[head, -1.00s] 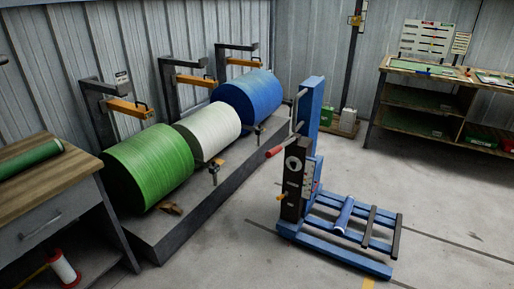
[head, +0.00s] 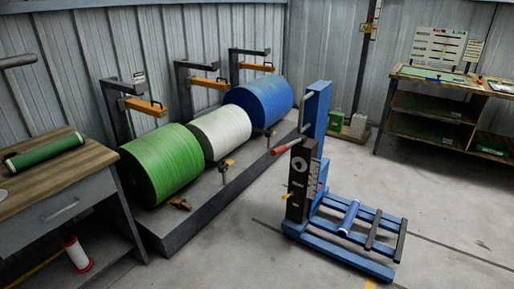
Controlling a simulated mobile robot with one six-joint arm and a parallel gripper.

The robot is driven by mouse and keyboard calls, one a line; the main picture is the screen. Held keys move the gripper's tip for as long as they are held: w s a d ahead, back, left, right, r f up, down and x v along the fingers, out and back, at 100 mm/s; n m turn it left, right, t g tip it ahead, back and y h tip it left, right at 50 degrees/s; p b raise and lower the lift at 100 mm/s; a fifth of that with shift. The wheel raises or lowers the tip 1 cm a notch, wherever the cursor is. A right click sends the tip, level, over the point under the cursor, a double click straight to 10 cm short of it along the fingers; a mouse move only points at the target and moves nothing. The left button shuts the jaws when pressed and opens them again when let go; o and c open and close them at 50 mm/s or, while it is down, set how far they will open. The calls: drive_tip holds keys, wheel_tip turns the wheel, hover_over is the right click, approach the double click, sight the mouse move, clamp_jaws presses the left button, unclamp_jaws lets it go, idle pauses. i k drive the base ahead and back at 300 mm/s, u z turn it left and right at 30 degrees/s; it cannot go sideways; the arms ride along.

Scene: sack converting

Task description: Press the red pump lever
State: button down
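The red pump lever (head: 286,147) is a red-gripped bar sticking out to the left from the upright of a blue lift trolley (head: 318,115). The trolley stands on the floor right of the middle in the head view, with a dark pump body (head: 298,190) below the lever and a low blue frame (head: 345,257) reaching to the right. A blue roller (head: 348,217) lies across the frame. My gripper is not in view, and nothing touches the lever.
Green (head: 160,165), white (head: 222,131) and blue (head: 258,103) rolls rest on a raised grey plinth (head: 185,232) behind the trolley. A wooden-topped bench (head: 60,175) stands at left, a shelved workbench (head: 440,100) at back right. The floor in front and right is open.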

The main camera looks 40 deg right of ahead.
sight(301, 140)
drive_tip(key=z, duration=0.4)
drive_tip(key=k, duration=0.15)
drive_tip(key=u, duration=2.05)
drive_tip(key=k, duration=1.3)
drive_tip(key=z, duration=0.45)
drive_tip(key=i, duration=0.6)
drive_tip(key=z, duration=0.7)
drive_tip(key=i, duration=0.75)
drive_tip(key=u, duration=0.05)
